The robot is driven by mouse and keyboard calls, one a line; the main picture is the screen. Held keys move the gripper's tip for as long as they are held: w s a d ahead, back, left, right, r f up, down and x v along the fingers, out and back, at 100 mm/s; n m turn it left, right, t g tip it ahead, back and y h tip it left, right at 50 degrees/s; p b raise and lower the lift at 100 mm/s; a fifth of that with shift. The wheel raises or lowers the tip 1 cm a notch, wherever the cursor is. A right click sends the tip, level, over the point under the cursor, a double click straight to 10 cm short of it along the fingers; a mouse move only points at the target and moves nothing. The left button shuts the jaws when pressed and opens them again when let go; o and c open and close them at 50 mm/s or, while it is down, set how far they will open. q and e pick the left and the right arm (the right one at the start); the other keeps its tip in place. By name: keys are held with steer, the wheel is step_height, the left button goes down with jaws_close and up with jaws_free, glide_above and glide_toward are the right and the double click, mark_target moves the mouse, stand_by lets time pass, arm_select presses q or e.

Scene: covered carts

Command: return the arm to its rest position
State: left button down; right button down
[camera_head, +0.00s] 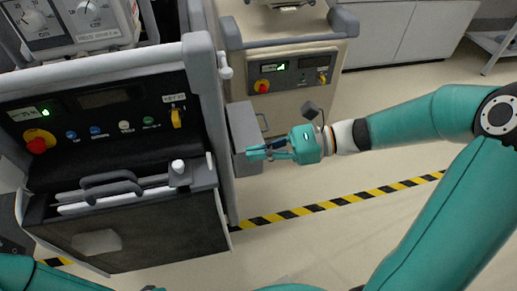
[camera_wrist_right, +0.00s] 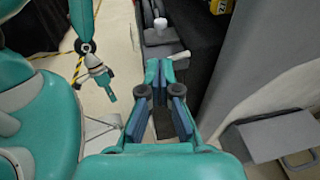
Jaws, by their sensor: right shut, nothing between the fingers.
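My right arm (camera_head: 420,113) reaches in from the right in the head view, its teal links bent at the elbow. My right gripper (camera_head: 254,153) is shut and empty, pointing left, near the grey box on the side of the cart. In the right wrist view its fingers (camera_wrist_right: 158,78) come together with nothing between them. My left gripper (camera_wrist_right: 110,94) hangs over the floor in the right wrist view, too small to tell if its fingers are open. In the head view only part of my left arm (camera_head: 40,278) shows at the bottom left.
A grey cart (camera_head: 120,235) with a control panel, red knob (camera_head: 38,141) and handle (camera_head: 110,188) stands at left. A second cart (camera_head: 290,85) stands behind, beside the grey box (camera_head: 243,125). Striped tape (camera_head: 330,204) crosses the open floor. White cabinets (camera_head: 410,35) are at the back.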

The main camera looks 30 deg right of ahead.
stand_by(0.5)
steer(key=s+a+f+n+g+h, duration=0.2)
steer(key=s+f+n+h, duration=0.2)
steer(key=f+n, duration=0.55)
steer(key=s+a+f+n+g+h, duration=0.2)
steer(key=s+f+n+h, duration=0.15)
steer(key=f, duration=1.15)
steer(key=s+a+f+n+g+h, duration=0.25)
steer(key=f+n, duration=0.45)
steer(key=f, duration=0.5)
step_height(320, 180, up, 18)
steer(key=p, duration=1.8)
steer(key=shift+n+h, duration=0.3)
steer(key=shift+n, duration=0.1)
steer(key=shift+t, duration=0.25)
